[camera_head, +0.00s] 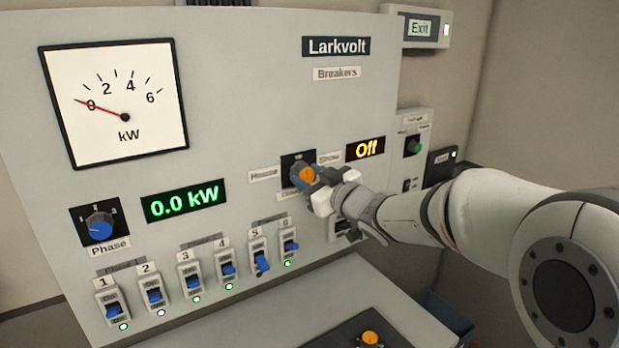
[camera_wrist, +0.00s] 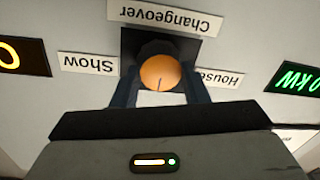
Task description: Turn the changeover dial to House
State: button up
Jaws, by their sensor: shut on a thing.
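The changeover dial (camera_head: 305,174) is an orange-capped knob on a black plate in the breaker panel. It also shows in the wrist view (camera_wrist: 160,72), which is upside down. A thin mark on its cap runs to the picture's lower edge there, the dial's upper side. The House label (camera_head: 264,174) is left of the dial and the Show label (camera_head: 329,158) right of it in the head view. My gripper (camera_head: 311,181) is shut on the dial, with one finger on each side. The Changeover label is partly hidden in the head view.
A blue Phase knob (camera_head: 99,227), a kW meter (camera_head: 115,100) and a 0.0 kW display (camera_head: 184,200) are on the left. Several blue breaker switches (camera_head: 190,281) line the panel below.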

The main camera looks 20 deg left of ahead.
jog(key=shift+f+n+b, duration=0.1)
jog(key=shift+n+b, duration=0.2)
jog(key=shift+b, duration=0.25)
jog(key=shift+n+b, duration=0.7)
jog(key=shift+s+f+n+h+b, duration=0.1)
jog(key=shift+n+h+b, duration=0.2)
jog(key=shift+n+b, duration=0.9)
jog(key=n+b, duration=0.3)
jog(key=n, duration=0.1)
jog(key=shift+a, duration=0.1)
jog(key=shift+n+b, duration=0.8)
jog(key=shift+n, duration=0.7)
jog(key=shift+r+h, duration=0.2)
jog(key=shift+h, duration=0.1)
jog(key=o, duration=1)
jog(key=shift+c, duration=0.2)
